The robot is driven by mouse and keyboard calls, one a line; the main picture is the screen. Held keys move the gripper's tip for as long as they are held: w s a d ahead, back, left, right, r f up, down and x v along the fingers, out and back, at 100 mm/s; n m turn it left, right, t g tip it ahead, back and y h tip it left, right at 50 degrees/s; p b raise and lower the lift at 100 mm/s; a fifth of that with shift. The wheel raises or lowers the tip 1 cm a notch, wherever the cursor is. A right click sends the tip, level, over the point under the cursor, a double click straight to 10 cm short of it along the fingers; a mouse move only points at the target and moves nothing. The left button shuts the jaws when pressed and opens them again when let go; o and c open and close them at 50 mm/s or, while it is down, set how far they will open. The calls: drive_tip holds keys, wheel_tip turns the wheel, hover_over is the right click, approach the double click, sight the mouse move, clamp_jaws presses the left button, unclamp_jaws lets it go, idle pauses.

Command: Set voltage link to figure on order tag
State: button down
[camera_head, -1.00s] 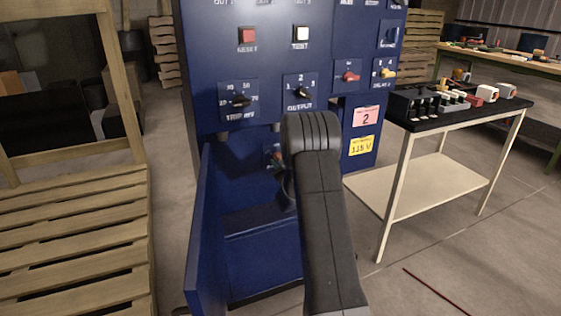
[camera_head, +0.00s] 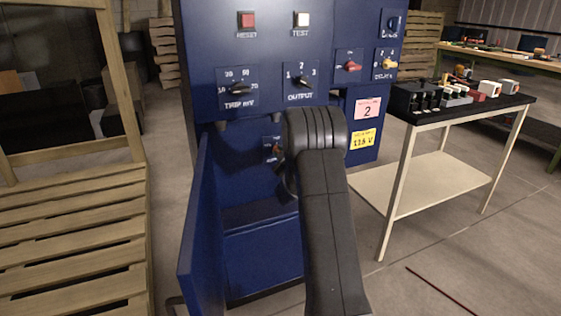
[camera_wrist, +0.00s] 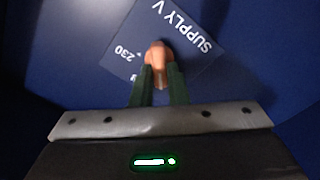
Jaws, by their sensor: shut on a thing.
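The voltage link (camera_wrist: 158,55) is a small orange-brown piece on a dark blue plate (camera_wrist: 187,62) lettered SUPPLY V, with 230 readable at one side. In the wrist view my gripper (camera_wrist: 160,82) has its two dark green fingers shut on it. In the head view the link's plate (camera_head: 270,150) shows in the recess of the blue cabinet, left of my wrist. My fingertips are hidden there by my own arm. The yellow order tag (camera_head: 362,139) on the cabinet front appears to read 115 V. The plate's other figure is not visible.
An opened blue door (camera_head: 197,245) stands left of the recess. Knobs for TRIP mV (camera_head: 237,88) and OUTPUT (camera_head: 301,82) sit above it. A pink tag (camera_head: 367,108) shows 2. A cart (camera_head: 425,185) stands right, a wooden pallet (camera_head: 75,235) left.

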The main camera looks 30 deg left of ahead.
drive_tip(key=n+b, duration=0.3)
drive_tip(key=b, duration=0.1)
drive_tip(key=shift+s+f, duration=0.1)
drive_tip(key=shift+f, duration=0.1)
drive_tip(key=shift+n, duration=0.3)
drive_tip(key=c, duration=1.4)
unclamp_jaws()
drive_tip(key=shift+r, duration=0.1)
drive_tip(key=shift+c, duration=0.2)
drive_tip(key=p+v, duration=0.2)
drive_tip(key=v, duration=1.1)
drive_tip(key=shift+s+d, duration=0.25)
drive_tip(key=shift+d, duration=0.05)
